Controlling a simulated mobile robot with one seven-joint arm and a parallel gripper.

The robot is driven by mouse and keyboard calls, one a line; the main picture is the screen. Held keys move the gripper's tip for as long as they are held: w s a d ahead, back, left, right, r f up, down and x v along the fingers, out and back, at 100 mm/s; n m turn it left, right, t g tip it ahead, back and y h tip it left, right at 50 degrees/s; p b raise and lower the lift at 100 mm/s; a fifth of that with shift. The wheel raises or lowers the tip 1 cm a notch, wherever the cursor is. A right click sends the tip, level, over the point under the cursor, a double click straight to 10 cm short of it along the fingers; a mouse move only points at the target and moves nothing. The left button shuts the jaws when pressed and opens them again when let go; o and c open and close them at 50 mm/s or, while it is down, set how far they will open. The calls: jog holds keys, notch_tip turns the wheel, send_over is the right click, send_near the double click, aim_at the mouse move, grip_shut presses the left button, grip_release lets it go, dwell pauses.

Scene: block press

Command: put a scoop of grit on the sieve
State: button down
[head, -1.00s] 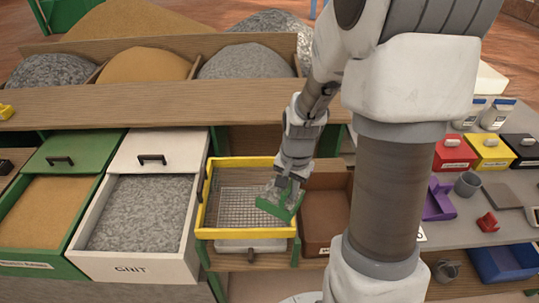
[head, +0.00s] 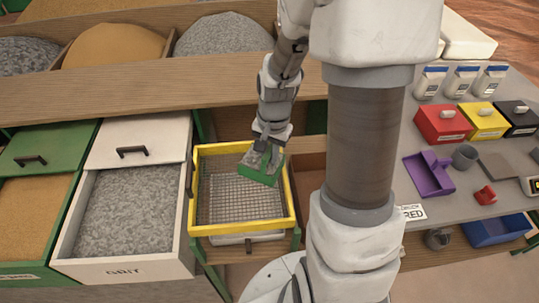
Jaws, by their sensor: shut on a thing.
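The yellow-framed sieve (head: 194,195) stands in the middle of the head view, its wire mesh (head: 238,200) largely bare. My gripper (head: 264,155) is shut on a green scoop (head: 262,170) over the sieve's far right part. Grey shows at the scoop's top; I cannot tell whether it is grit or my fingers. The scoop looks apart from the mesh, but its exact height is unclear. The open white grit drawer (head: 125,262) is left of the sieve, filled with grey grit (head: 130,212).
A green drawer of tan sand (head: 35,215) is at far left. A wooden shelf (head: 130,90) with heaps runs behind. A brown bin (head: 308,178) is partly hidden by my arm. The right counter holds a purple scoop (head: 430,172) and colored boxes (head: 440,124).

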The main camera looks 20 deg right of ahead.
aim_at(254, 166)
jog(key=shift+w+a+f+b, duration=0.25)
jog(key=shift+f+b, duration=0.2)
jog(key=shift+f, duration=0.25)
jog(key=shift+w+a+f+b, duration=0.2)
jog(key=shift+f+b, duration=0.25)
jog(key=shift+f, duration=0.2)
jog(key=shift+w+a+f+b, duration=0.15)
jog(key=shift+w+f+b, duration=0.1)
jog(key=shift+f+b, duration=0.35)
jog(key=shift+w+a+f, duration=0.1)
jog(key=shift+w+a, duration=0.05)
jog(key=shift+w+a+r+g+h+p, duration=0.15)
jog(key=shift+r+g+h+p, duration=0.05)
jog(key=shift+g+h+p, duration=0.25)
jog(key=shift+w+a+r+g+h+p, duration=0.25)
jog(key=shift+w+a+g+h+p, duration=0.3)
jog(key=shift+p, duration=0.25)
jog(key=shift+w+a+r+g+h+p, duration=0.25)
jog(key=shift+w+a+g+h+p, duration=0.3)
jog(key=shift+p, duration=0.25)
jog(key=shift+w+a+r+g+h+p, duration=0.1)
jog(key=shift+w+a+g+h+p, duration=0.65)
jog(key=shift+w+g+h, duration=0.4)
jog(key=shift+w+a+g+h, duration=0.85)
jog(key=shift+g+h, duration=0.15)
jog(key=shift+g, duration=0.4)
jog(key=shift+w+a+b, duration=0.1)
jog(key=shift+a+b, duration=0.05)
jog(key=shift+b, duration=0.2)
jog(key=shift+r, duration=0.1)
